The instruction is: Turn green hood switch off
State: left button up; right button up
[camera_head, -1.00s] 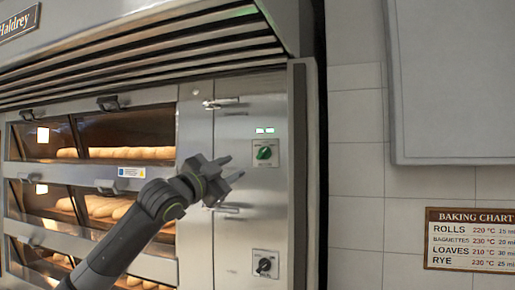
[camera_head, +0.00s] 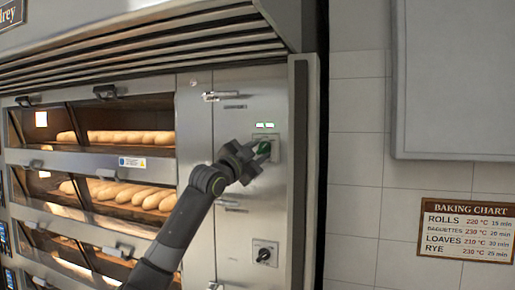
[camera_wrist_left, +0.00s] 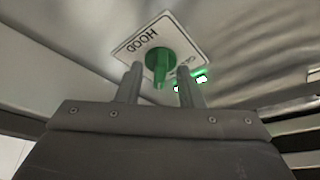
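The green hood switch (camera_head: 264,147) is a round knob on a pale plate on the steel oven panel. In the left wrist view the green knob (camera_wrist_left: 160,62) shows on a plate marked HOOD, with green lights (camera_wrist_left: 190,82) lit beside it. My left gripper (camera_head: 262,150) is right at the switch and partly covers its plate. In the left wrist view its two fingers (camera_wrist_left: 158,84) are apart, one on each side of the knob's grip. I cannot tell whether they touch it. My right gripper is not in view.
A black knob (camera_head: 264,254) sits on a plate lower on the same panel. Latch handles (camera_head: 222,97) stick out above. Deck ovens with loaves (camera_head: 130,137) are at left. A tiled wall with a baking chart (camera_head: 466,230) is at right.

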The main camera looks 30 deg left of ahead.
pick_arm(q)
jog(key=shift+c, duration=0.3)
grip_shut()
jog(key=shift+f+n+y+b, duration=0.2)
jog(key=shift+n+y+b, duration=0.2)
jog(key=shift+n+b, duration=0.4)
jog(key=n+y+b, duration=0.2)
jog(key=n+b, duration=0.2)
jog(key=n, duration=0.1)
jog(key=n+y+b, duration=0.3)
jog(key=n+b, duration=0.2)
jog(key=d+n+y+b, duration=0.1)
jog(key=n+y+b, duration=0.1)
jog(key=n+b, duration=0.2)
jog(key=shift+w+f+n+y, duration=0.1)
jog(key=shift+f+n+y, duration=0.1)
jog(key=shift+n+y, duration=0.15)
jog(key=n+y+b, duration=0.1)
jog(key=n, duration=0.1)
jog(key=n+g+b, duration=0.1)
jog(key=n, duration=0.1)
jog(key=shift+d+r+y, duration=0.1)
jog(key=shift+d+y, duration=0.05)
jog(key=shift+y, duration=0.2)
jog(key=shift+w+d+r+n+g+y+b, duration=0.15)
jog(key=shift+n+g+y+b, duration=0.3)
jog(key=shift+n, duration=0.8)
jog(key=shift+s+a+r+n+g+y+b, duration=0.1)
jog(key=shift+n+g+y+b, duration=0.3)
jog(key=shift+n, duration=0.8)
